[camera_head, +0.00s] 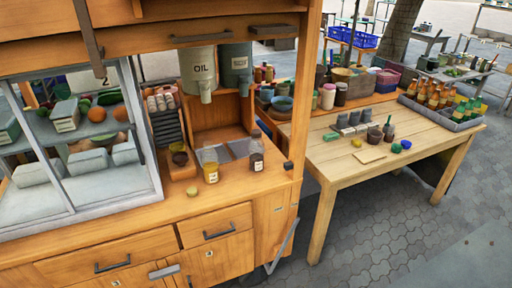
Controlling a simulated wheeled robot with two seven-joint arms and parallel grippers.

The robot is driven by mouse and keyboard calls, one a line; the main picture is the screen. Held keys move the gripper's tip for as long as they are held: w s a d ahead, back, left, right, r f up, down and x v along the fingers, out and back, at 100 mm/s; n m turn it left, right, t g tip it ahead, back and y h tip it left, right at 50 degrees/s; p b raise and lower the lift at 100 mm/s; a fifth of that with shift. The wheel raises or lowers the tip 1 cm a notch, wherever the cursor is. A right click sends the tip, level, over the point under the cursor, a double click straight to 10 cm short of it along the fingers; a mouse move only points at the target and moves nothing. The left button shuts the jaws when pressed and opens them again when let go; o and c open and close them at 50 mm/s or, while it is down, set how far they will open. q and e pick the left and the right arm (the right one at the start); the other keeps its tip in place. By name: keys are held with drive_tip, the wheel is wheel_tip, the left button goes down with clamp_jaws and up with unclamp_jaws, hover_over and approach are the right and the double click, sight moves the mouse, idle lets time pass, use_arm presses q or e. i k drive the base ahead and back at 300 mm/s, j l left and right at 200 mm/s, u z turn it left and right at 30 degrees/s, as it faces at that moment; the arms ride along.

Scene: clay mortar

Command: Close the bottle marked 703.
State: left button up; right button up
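Two small labelled bottles stand upright on the wooden cart counter (150,222). One is a yellow bottle (211,172) with a pale label and a greyish upper part. The other is a dark brown bottle (257,157) with a white label, to its right near the counter's right end. The label writing is too small to read, so I cannot tell which is 703. A small round yellowish piece that looks like a cap (191,191) lies on the counter in front of the yellow bottle. Neither of my grippers can be made out.
A glass display case (75,150) with produce fills the counter's left. A wooden post bounds the right. A wooden table (330,160) with jars and a bottle crate stands right. The counter front is clear.

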sight(257, 146)
drive_tip(key=i+l+u, duration=0.15)
drive_tip(key=i+l, duration=0.2)
drive_tip(key=i+l+u, duration=0.15)
drive_tip(key=i+l, duration=0.25)
drive_tip(key=i+l+u, duration=0.15)
drive_tip(key=i+l, duration=0.15)
drive_tip(key=l, duration=0.2)
drive_tip(key=i+l+u, duration=0.15)
drive_tip(key=i+l, duration=0.2)
drive_tip(key=l, duration=0.1)
